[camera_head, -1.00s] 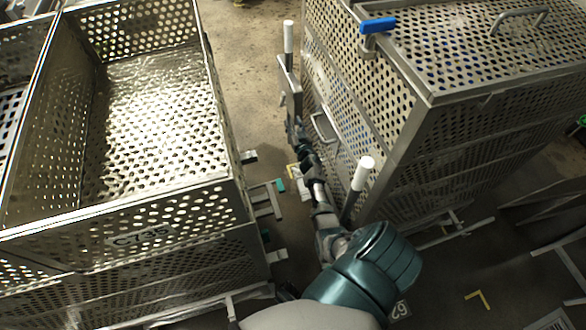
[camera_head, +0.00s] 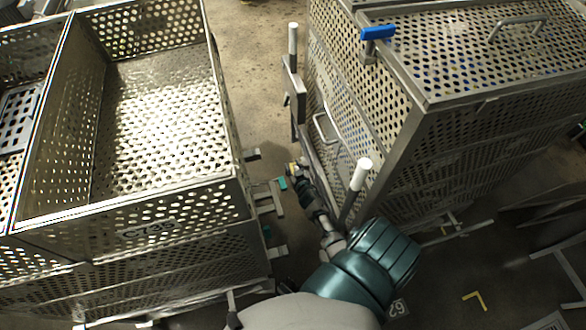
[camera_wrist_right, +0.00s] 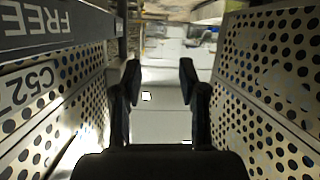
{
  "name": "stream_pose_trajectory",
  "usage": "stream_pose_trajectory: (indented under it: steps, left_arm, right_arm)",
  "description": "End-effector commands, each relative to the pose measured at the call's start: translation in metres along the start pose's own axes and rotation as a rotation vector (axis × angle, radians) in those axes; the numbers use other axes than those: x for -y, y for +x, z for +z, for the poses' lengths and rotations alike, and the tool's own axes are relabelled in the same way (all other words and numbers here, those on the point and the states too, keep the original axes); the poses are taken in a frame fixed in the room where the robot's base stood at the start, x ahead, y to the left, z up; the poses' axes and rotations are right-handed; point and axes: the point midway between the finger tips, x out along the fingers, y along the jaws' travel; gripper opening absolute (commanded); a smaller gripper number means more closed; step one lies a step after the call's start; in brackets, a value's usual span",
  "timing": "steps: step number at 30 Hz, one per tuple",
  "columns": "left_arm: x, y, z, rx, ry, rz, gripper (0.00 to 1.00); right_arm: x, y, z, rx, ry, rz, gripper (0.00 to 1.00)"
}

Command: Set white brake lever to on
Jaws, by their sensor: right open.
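Two white cylindrical handles stand by the left side of the right-hand basket trolley in the head view: a far one (camera_head: 293,38) on a flat metal bracket, and a near one (camera_head: 360,174). I cannot tell which is the brake lever. My right arm reaches into the gap between the trolleys, with the right gripper (camera_head: 297,170) low beside the right trolley, apart from the white handle tops. In the right wrist view the right gripper (camera_wrist_right: 160,82) is open, with nothing visible between its fingers. No white handle is clear there. My left gripper is out of view.
A perforated open basket (camera_head: 165,120) stands at the left. The lidded perforated basket (camera_head: 450,60) with a blue handle (camera_head: 378,32) stands at the right. The floor gap between them is narrow. A "FREE" sign (camera_wrist_right: 35,30) shows in the wrist view.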

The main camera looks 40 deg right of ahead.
Motion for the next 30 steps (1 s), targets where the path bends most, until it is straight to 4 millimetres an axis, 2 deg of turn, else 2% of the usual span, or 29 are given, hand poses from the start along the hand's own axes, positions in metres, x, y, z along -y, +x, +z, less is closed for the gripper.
stream_pose_trajectory:
  steps: [5, 12, 17, 20, 22, 27, 30]
  left_arm:
    - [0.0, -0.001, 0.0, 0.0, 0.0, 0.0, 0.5]
    - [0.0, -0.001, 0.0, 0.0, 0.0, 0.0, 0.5]
    - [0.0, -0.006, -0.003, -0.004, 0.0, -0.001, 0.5]
    - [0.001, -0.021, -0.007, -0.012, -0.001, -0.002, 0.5]
    - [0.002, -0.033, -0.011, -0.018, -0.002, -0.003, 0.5]
    - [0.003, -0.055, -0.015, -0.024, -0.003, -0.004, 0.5]
    - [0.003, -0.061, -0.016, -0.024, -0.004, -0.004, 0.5]
  right_arm:
    - [0.004, -0.003, 0.008, 0.02, -0.007, -0.005, 0.42]
    - [0.004, -0.003, 0.008, 0.021, -0.008, -0.006, 0.42]
    - [0.002, -0.01, 0.007, 0.042, -0.026, 0.011, 0.02]
    - [0.004, -0.031, 0.004, 0.104, -0.063, 0.038, 0.0]
    - [0.011, -0.053, 0.004, 0.174, -0.092, 0.046, 0.0]
    - [0.041, -0.113, 0.016, 0.363, -0.154, -0.003, 0.0]
    - [0.061, -0.149, 0.028, 0.471, -0.192, -0.061, 0.0]
